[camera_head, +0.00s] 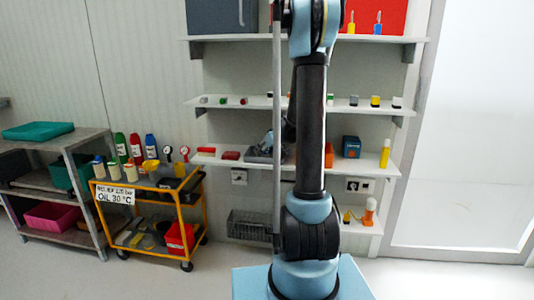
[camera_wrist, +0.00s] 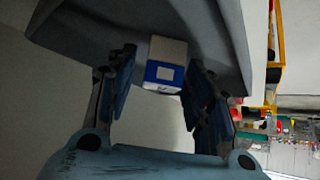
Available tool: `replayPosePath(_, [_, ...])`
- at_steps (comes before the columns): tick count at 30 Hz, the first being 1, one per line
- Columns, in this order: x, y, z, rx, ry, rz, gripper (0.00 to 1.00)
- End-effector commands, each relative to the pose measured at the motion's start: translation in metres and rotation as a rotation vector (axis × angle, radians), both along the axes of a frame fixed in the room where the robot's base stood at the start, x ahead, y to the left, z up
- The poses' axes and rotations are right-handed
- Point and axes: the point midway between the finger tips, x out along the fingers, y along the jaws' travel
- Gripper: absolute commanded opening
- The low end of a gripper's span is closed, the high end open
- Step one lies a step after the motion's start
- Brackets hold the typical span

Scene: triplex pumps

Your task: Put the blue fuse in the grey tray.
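In the wrist view, a small box with a white top and a blue front (camera_wrist: 165,65), which looks like the blue fuse, sits between the two fingers of my gripper (camera_wrist: 160,82). The fingers are spread, with a visible gap on the left of the box; on the right the finger overlaps or nearly meets its edge. Behind the box is a large dark grey surface (camera_wrist: 90,25); I cannot tell whether it is a tray. In the head view, my gripper is out of frame above. A grey tray-like bin (camera_head: 262,154) stands on a wall shelf, partly hidden by my arm.
A yellow cart (camera_head: 150,205) with bottles and gauges stands left of my arm. A grey rack (camera_head: 65,185) with bins is farther left. Wall shelves (camera_head: 240,103) with small parts are behind my arm. A white door (camera_head: 465,130) is at right. Some floor in front is clear.

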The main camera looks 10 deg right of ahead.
Motion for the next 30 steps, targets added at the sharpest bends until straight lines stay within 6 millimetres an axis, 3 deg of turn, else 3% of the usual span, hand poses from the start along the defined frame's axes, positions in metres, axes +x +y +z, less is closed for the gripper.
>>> replayPosePath(10, [-0.008, -0.004, 0.01, 0.001, 0.0, -0.001, 0.47])
replayPosePath(30, [-0.061, -0.032, 0.07, 0.0, 0.0, -0.001, 0.47])
